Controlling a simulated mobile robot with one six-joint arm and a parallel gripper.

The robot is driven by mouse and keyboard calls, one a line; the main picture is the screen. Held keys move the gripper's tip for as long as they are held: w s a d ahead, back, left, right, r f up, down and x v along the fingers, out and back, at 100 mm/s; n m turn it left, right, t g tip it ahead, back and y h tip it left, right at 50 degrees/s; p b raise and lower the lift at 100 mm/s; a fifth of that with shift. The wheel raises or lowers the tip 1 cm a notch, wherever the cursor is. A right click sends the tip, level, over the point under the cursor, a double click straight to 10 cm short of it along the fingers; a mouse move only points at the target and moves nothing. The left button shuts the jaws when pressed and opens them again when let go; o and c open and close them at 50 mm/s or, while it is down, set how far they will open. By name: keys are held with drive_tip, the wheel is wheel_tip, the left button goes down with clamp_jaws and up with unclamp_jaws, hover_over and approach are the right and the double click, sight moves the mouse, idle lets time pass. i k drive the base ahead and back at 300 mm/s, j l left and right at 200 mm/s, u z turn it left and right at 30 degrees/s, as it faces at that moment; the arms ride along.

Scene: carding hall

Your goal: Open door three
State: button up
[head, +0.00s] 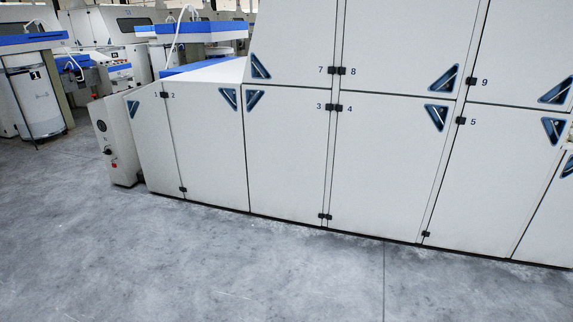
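Door three (285,155) is a white panel in the lower row of the machine's front, in the middle of the head view. It looks shut, flush with its neighbours. Its number 3 stands at its upper right, beside a black hinge (331,107); another black hinge (325,216) is at its bottom right. A blue-edged triangular recess (254,98) is in its upper left corner. My gripper is not in view.
Door two (212,140) adjoins on the left, door four (385,165) on the right, door seven (292,45) above. A grey control box (117,140) with a red button stands at the left end. The grey concrete floor (190,265) in front is clear.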

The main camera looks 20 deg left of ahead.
sight(286, 128)
drive_tip(key=i+j+u, duration=0.85)
drive_tip(key=i, duration=0.15)
drive_tip(key=i+u, duration=0.4)
drive_tip(key=i+j+z, duration=0.15)
drive_tip(key=i, duration=0.45)
drive_tip(key=i+j+z, duration=0.15)
drive_tip(key=i, duration=0.4)
drive_tip(key=i+j+z, duration=0.15)
drive_tip(key=i+j, duration=0.15)
drive_tip(key=i, duration=0.25)
drive_tip(key=i+j+z, duration=0.1)
drive_tip(key=i+j, duration=0.25)
drive_tip(key=i, duration=0.2)
drive_tip(key=i+j+z, duration=0.15)
drive_tip(key=i+j, duration=0.2)
drive_tip(key=i, duration=0.2)
